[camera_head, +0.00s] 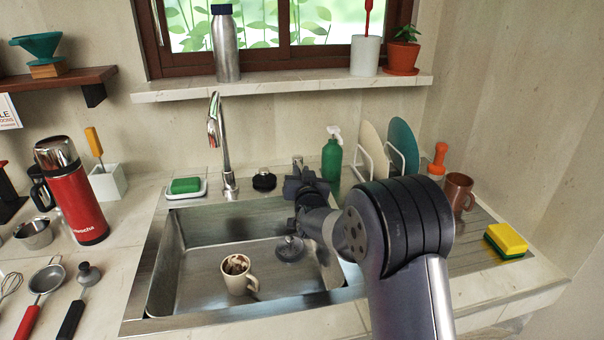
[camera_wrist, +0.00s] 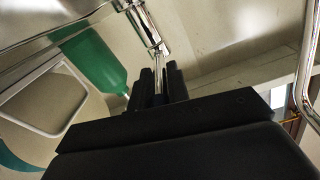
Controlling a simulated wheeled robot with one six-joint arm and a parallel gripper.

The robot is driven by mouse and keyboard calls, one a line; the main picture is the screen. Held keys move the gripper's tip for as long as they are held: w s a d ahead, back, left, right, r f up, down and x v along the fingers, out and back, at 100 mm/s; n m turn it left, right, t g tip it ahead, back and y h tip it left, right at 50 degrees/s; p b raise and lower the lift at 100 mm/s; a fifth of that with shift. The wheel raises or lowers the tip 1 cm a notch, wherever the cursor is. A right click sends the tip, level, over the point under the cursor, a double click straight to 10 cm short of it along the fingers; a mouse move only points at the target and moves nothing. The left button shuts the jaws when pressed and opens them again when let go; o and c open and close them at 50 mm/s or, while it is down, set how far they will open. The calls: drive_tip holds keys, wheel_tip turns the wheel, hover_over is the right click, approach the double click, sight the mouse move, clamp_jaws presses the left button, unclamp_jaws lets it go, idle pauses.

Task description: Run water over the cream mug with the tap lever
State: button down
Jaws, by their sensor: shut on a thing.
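The cream mug (camera_head: 240,284) stands upright in the steel sink (camera_head: 190,281), with dark brown residue inside. The chrome tap (camera_head: 224,150) rises behind the sink, and no water shows at its spout. The tap lever (camera_head: 297,160) is a separate chrome piece to its right, mostly hidden behind my gripper (camera_head: 302,180). In the wrist view my gripper (camera_wrist: 158,83) is shut on the thin chrome rod of the lever (camera_wrist: 158,68), below its thicker chrome body.
A green spray bottle (camera_head: 331,158) stands close to the right of my gripper, beside a rack (camera_head: 373,162) with plates. A green sponge (camera_head: 186,185) sits on a dish at the back left.

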drive_tip(key=shift+w+a+m+g+h+p, duration=0.15)
drive_tip(key=shift+a+m+g+h+p, duration=0.15)
drive_tip(key=shift+a+m+h+p, duration=1.35)
drive_tip(key=shift+w+a+m+g+h+p, duration=0.1)
drive_tip(key=shift+a+m+g+h+p, duration=0.2)
drive_tip(key=shift+m+h+p, duration=1.6)
drive_tip(key=shift+w+a+m+g+h+p, duration=0.25)
drive_tip(key=shift+a+m+h+p, duration=0.5)
drive_tip(key=shift+h, duration=2)
drive_tip(key=shift+a, duration=0.2)
drive_tip(key=c, duration=1.4)
unclamp_jaws()
drive_tip(key=shift+c, duration=0.2)
drive_tip(key=shift+s, duration=0.1)
drive_tip(key=b+v, duration=0.1)
drive_tip(key=v, duration=0.9)
drive_tip(key=shift+s+a, duration=0.3)
